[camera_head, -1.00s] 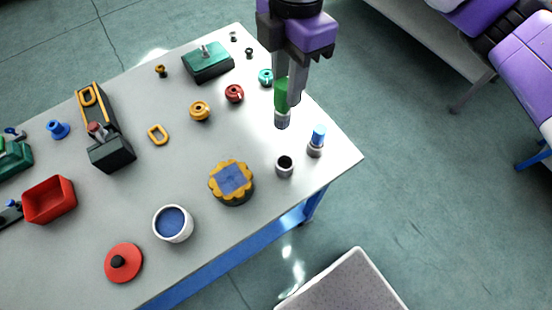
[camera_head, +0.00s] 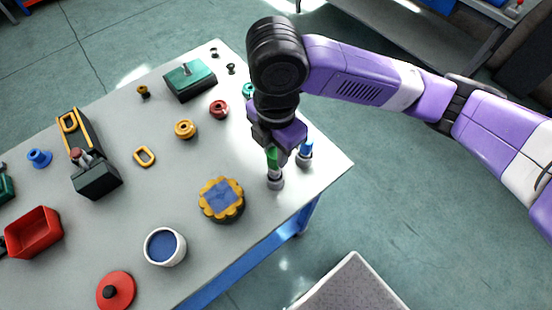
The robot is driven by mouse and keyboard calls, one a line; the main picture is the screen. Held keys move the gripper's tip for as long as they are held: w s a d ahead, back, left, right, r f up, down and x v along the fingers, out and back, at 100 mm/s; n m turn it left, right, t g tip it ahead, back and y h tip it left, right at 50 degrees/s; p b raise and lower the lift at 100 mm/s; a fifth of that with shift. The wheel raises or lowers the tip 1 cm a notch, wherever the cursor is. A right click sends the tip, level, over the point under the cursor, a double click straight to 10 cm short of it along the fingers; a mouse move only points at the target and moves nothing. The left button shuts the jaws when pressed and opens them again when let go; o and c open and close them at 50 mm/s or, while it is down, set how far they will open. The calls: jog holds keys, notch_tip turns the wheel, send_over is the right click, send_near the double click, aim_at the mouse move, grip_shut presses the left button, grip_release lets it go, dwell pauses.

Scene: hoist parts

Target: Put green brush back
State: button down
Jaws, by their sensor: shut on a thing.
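The green brush (camera_head: 272,158) is upright at the right end of the table, with its lower end at the small grey cup (camera_head: 275,183). I cannot tell how deep it sits in the cup. My gripper (camera_head: 274,150) points down from above and is shut on the brush's green handle; its fingers are partly hidden by the purple gripper body. A blue brush (camera_head: 306,147) stands in a second grey cup (camera_head: 304,160) just to the right, close to my gripper.
The grey table (camera_head: 150,205) has its right edge close by. A yellow scalloped piece with a blue top (camera_head: 221,199) is left of the cup.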

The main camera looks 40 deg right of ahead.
jog(key=shift+f, duration=2.2)
jog(key=shift+f, duration=0.1)
jog(key=c, duration=1.1)
grip_release()
jog(key=shift+c, duration=0.2)
